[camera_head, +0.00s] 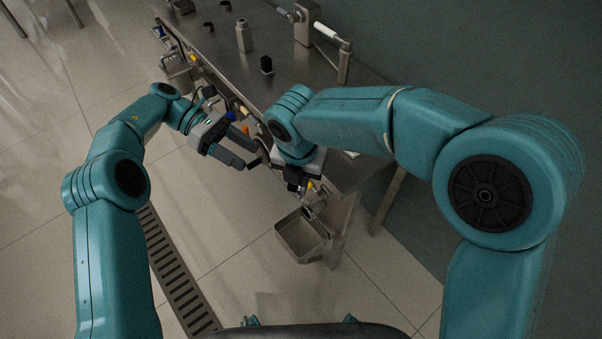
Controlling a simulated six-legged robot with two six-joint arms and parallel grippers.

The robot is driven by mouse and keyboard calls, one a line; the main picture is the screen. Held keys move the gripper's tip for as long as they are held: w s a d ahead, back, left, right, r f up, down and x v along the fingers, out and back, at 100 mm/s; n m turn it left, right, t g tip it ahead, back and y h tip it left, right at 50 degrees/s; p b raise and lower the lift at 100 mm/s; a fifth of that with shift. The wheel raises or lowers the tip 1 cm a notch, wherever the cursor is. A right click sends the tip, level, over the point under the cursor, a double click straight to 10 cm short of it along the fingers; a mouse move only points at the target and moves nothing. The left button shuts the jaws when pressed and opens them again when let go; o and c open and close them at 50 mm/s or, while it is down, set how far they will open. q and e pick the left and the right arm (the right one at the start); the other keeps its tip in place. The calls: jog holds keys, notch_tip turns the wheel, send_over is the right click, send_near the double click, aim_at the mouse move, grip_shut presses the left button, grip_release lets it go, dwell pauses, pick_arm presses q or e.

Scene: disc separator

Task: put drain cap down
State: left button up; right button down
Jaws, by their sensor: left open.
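My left gripper (243,152) is open beside the front edge of the metal table (320,75). A small dark piece (254,163) shows at its fingertips; I cannot tell whether it is the drain cap or part of the finger. My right gripper (293,187) points down past the table's front edge and is mostly hidden by its own wrist, so its jaws cannot be made out. No part that I can surely name as the drain cap shows.
A black block (267,65), a grey bottle (244,36) and a small dark cup (209,27) stand on the table. A metal bin (301,237) hangs below the near end, another container (179,75) farther along. A floor grate (175,268) lies left; the tiled floor is clear.

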pick_arm(q)
jog(key=w+d+f+n+t+h, duration=0.1)
jog(key=w+d+n+t+h, duration=0.4)
jog(key=n, duration=0.6)
jog(key=w+d+n+t+h, duration=0.1)
jog(key=d+n+t, duration=0.1)
jog(key=n+t, duration=0.7)
jog(key=s+a+f+n+t+y, duration=0.15)
jog(key=f+n+y, duration=0.35)
jog(key=n, duration=0.6)
jog(key=s+a+f+n+t+y, duration=0.1)
jog(key=a+f+n+y, duration=0.15)
jog(key=f+n, duration=0.65)
jog(key=s+a+f+n+g+y, duration=0.2)
jog(key=s+f+n+g+y, duration=0.25)
jog(key=s+f+n, duration=0.5)
jog(key=s+a+n+g+y, duration=0.1)
jog(key=s+n+g, duration=0.4)
jog(key=s, duration=1.4)
jog(key=f+n+y, duration=0.1)
jog(key=n, duration=0.2)
jog(key=shift+s+a+n, duration=0.2)
jog(key=shift+a+n, duration=0.1)
jog(key=shift+n, duration=0.05)
